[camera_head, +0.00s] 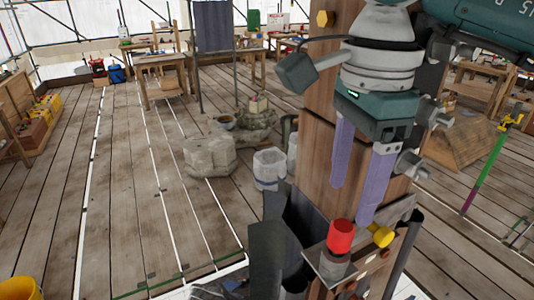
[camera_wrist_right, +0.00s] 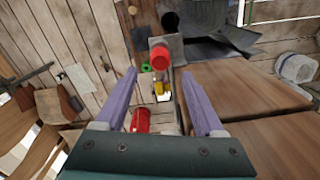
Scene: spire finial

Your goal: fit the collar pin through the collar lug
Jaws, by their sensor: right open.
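My right gripper (camera_head: 350,204) has purple fingers, spread apart and empty, pointing down beside the wooden post. Just below the fingertips, a red cylinder (camera_head: 341,236), probably the collar pin's head, stands over a grey part on a metal bracket (camera_head: 333,265). A yellow knob (camera_head: 380,235) is beside it. I cannot tell which bracket part is the collar lug, nor whether a pin passes through it. In the right wrist view, the open fingers (camera_wrist_right: 158,74) frame a yellow piece (camera_wrist_right: 159,88); one red cylinder (camera_wrist_right: 160,52) lies beyond, another (camera_wrist_right: 141,120) nearer. My left gripper is out of view.
The wooden post (camera_head: 312,165) stands close beside the gripper. Dark curved sheets (camera_head: 275,250) surround its lower part. A grey stone block (camera_head: 208,155) and a pale bucket (camera_head: 269,168) stand behind. The plank floor at left is mostly clear.

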